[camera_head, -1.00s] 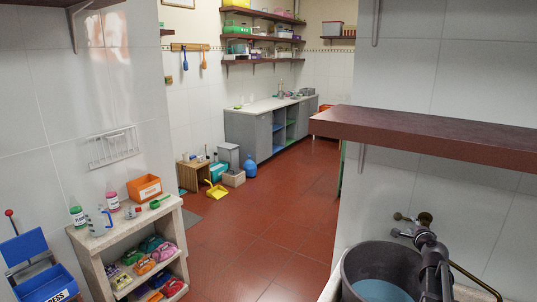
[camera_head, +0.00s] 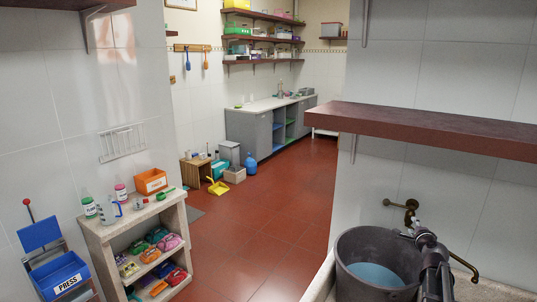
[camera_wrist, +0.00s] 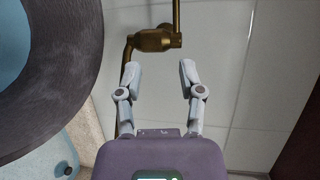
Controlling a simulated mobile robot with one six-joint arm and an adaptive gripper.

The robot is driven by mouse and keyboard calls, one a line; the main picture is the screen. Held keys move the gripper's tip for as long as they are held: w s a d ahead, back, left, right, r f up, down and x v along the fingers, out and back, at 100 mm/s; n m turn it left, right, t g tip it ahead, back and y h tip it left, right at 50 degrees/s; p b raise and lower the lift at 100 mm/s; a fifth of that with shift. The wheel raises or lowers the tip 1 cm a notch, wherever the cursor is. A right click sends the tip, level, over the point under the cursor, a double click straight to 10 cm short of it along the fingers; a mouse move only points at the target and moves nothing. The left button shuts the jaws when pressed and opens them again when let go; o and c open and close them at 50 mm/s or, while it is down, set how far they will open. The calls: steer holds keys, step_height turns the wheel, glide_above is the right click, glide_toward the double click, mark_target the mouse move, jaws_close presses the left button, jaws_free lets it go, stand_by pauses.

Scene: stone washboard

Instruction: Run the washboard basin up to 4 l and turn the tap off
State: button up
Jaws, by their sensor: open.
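A dark grey round tub (camera_head: 350,250) stands at the lower right in the head view, with a light blue surface inside that looks like water (camera_head: 375,274). Its level in litres cannot be read. The brass tap (camera_head: 411,204) is on the tiled wall behind it; a brass pipe (camera_head: 463,264) curves down at the right. In the wrist view my gripper (camera_wrist: 159,74) is open and empty. Its fingertips are just short of the brass tap body (camera_wrist: 154,41), one towards each side. The tub wall (camera_wrist: 75,62) is close on the left. No water stream shows.
A dark red shelf (camera_head: 430,128) juts from the wall above the tub. A pale stone edge (camera_head: 321,284) runs left of the tub. A stone shelf unit (camera_head: 103,235) with bottles and coloured packs stands at the left. The red floor (camera_head: 245,240) between is clear.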

steer(key=s+a+f+n+g+y, duration=0.2)
steer(key=a+f+n, duration=0.15)
steer(key=a, duration=0.45)
steer(key=s+a+f+n+g+y, duration=0.25)
steer(key=a+n, duration=0.25)
steer(key=a, duration=0.3)
steer(key=s+a+f+n+g+y, duration=0.2)
steer(key=s+a+f+n+g, duration=0.15)
steer(key=a, duration=0.45)
steer(key=s+a+f+n+g+h, duration=0.2)
steer(key=s+a+f+n+g, duration=0.1)
steer(key=s, duration=0.6)
steer(key=s+a+f+n+g+h, duration=0.1)
steer(key=s+a+f+n+g, duration=0.1)
steer(key=s+a+n+g, duration=0.2)
steer(key=s+a+n, duration=0.2)
steer(key=s, duration=0.2)
steer(key=shift+s+a+f+g+h, duration=0.3)
steer(key=shift+s+f+g+h, duration=0.05)
steer(key=shift+f+g, duration=0.05)
